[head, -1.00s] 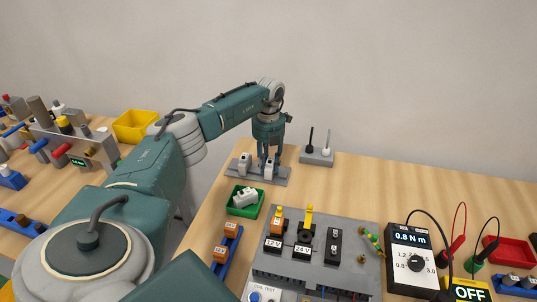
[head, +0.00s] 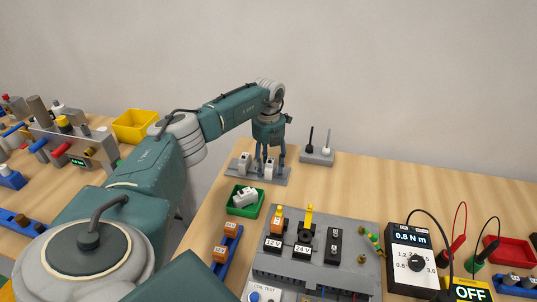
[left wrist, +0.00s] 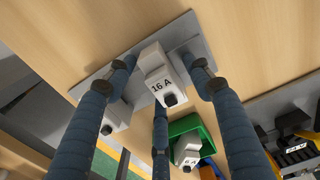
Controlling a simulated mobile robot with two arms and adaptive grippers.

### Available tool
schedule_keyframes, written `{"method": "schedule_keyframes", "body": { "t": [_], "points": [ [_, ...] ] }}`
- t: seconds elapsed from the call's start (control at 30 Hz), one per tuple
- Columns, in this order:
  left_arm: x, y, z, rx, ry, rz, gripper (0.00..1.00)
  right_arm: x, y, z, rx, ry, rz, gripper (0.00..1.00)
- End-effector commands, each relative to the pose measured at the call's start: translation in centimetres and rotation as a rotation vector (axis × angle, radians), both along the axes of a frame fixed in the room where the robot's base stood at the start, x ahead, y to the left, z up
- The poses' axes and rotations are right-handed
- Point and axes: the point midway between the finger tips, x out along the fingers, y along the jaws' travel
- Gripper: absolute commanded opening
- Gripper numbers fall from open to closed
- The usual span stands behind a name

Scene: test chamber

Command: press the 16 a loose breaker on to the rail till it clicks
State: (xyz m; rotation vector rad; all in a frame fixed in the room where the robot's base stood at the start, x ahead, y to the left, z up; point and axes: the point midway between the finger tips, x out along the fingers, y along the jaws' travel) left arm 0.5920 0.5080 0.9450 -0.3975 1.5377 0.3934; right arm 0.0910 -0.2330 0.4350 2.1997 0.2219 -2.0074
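The 16 A breaker (left wrist: 158,82) is a light grey block with a dark knob. It stands on the grey rail plate (left wrist: 190,36) at the back left of the bench. In the head view the breaker (head: 268,171) shows between the fingers of my left gripper (head: 270,166). The left gripper's fingers (left wrist: 166,78) are spread around the breaker with gaps on both sides, so it is open. The rail plate (head: 282,180) also shows in the head view. Whether the breaker is fully seated cannot be told. My right gripper is not in view.
A second breaker (head: 244,160) stands left on the plate. A green tray (head: 236,211) holds another breaker. A grey stand (head: 317,157) with two upright tools is behind to the right. A grey panel (head: 352,225) with modules lies in front.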

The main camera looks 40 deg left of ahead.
Motion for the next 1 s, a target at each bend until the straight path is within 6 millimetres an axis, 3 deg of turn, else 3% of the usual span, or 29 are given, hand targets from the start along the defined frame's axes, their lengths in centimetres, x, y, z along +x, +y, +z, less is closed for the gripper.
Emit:
{"method": "schedule_keyframes", "body": {
  "t": [0.27, 0.7, 1.0],
  "points": [
    [0.1, 0.1, 1.8, 0.0, -0.004, 0.001, 0.52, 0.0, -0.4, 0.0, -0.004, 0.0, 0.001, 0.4],
    [0.2, 0.1, 10.4, 0.0, -0.002, 0.0, 0.52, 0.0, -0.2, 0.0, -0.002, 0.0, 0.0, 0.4],
    [0.1, 0.1, 12.0, 0.0, 0.001, 0.0, 0.52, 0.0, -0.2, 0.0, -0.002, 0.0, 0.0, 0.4]
  ]
}}
